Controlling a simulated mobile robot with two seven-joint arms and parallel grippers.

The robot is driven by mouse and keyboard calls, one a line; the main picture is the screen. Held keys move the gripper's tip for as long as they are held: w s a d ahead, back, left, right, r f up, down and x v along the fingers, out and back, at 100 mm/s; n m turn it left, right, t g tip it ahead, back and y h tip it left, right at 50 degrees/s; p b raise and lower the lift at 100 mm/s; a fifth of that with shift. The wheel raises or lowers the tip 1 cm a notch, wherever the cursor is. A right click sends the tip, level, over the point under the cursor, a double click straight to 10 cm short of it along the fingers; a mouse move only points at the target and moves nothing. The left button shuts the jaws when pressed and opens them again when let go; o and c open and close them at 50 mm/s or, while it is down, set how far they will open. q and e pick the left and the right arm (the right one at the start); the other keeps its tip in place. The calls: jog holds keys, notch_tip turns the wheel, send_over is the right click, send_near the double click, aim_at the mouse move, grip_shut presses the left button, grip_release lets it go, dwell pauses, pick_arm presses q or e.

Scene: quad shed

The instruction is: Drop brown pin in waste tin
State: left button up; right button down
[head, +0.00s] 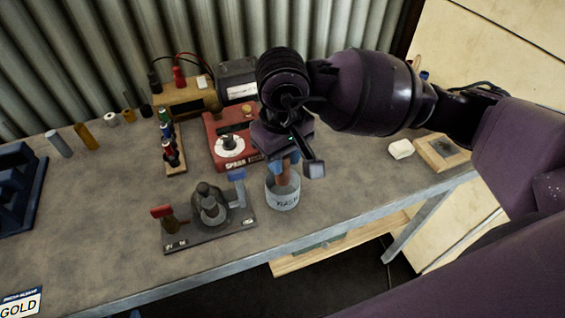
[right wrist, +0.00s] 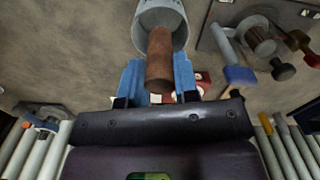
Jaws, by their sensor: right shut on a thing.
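The brown pin (head: 285,178) is held in my right gripper (head: 284,164), which points down with its blue fingers shut on it. The pin's lower end is at the mouth of the waste tin (head: 283,203), a pale cylinder with lettering, upright on the bench. In the right wrist view the brown pin (right wrist: 160,60) lies between the blue fingers of my right gripper (right wrist: 158,78). Its far end overlaps the opening of the tin (right wrist: 144,25). How deep it reaches inside is hard to tell. My left gripper is not in view.
A stand with red and blue levers (head: 210,230) is just left of the tin. A red tester box (head: 215,150) and a narrow pin rack (head: 174,160) are behind.

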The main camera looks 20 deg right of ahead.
notch_tip(320, 180, down, 2)
jog(key=shift+f, duration=0.15)
jog(key=shift+f+b, duration=0.35)
jog(key=shift+b, duration=0.05)
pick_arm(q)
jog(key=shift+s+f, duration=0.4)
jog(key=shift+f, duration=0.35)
pick_arm(e)
jog(key=shift+f, duration=0.1)
pick_arm(q)
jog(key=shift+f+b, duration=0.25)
jog(key=shift+b, duration=0.05)
pick_arm(e)
jog(key=shift+f, duration=0.2)
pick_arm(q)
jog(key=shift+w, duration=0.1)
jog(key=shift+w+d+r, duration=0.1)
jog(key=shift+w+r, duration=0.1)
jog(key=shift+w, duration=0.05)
pick_arm(e)
jog(key=c, duration=0.9)
grip_release()
jog(key=shift+o, duration=0.2)
jog(key=shift+r, duration=0.1)
